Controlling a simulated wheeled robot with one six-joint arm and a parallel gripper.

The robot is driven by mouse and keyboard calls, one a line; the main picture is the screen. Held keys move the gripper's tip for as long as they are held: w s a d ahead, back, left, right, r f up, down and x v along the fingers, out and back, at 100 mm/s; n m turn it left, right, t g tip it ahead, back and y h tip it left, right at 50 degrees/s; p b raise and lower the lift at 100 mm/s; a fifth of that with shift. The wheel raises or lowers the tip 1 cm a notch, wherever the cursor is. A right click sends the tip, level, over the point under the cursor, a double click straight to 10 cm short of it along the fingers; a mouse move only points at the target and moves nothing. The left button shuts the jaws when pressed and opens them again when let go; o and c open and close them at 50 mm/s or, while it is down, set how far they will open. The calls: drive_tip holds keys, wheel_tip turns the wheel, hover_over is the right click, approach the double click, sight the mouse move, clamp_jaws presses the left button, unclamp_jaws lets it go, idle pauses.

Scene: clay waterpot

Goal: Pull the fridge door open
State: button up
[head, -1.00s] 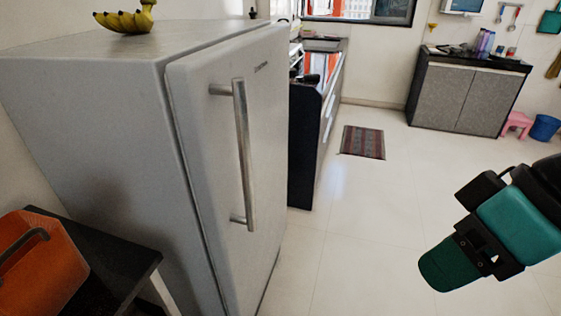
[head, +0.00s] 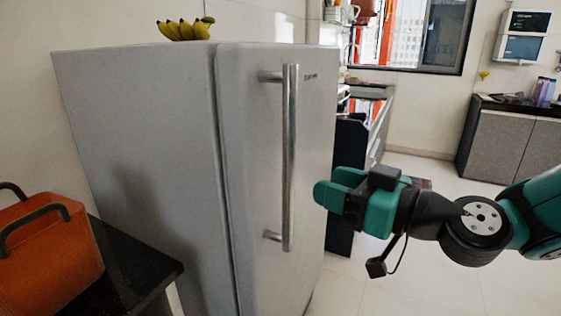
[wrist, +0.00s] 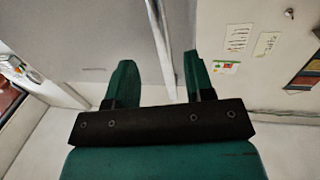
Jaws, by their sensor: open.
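The grey fridge door (head: 255,180) is shut against the fridge body (head: 140,150). Its long metal handle (head: 290,160) stands upright on the door front, held by a bracket near each end. My gripper (head: 330,186) is open and empty, to the right of the handle's lower half in the head view, apart from it. In the wrist view, the handle (wrist: 160,40) runs between the two green fingers (wrist: 159,75) in the picture. How far it lies beyond the fingertips I cannot tell. Nothing hides the handle in the head view.
Bananas (head: 187,29) lie on the fridge top. An orange bag (head: 45,255) sits on a dark table (head: 130,265) left of the fridge. A counter (head: 345,180) stands beyond the fridge and a grey cabinet (head: 505,145) at the far right. Pale floor is open in front.

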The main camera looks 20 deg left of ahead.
sight(294, 172)
drive_tip(key=p+x, duration=0.3)
drive_tip(key=x, duration=0.7)
drive_tip(key=shift+a+f, duration=0.1)
drive_tip(key=shift+a, duration=0.25)
clamp_jaws()
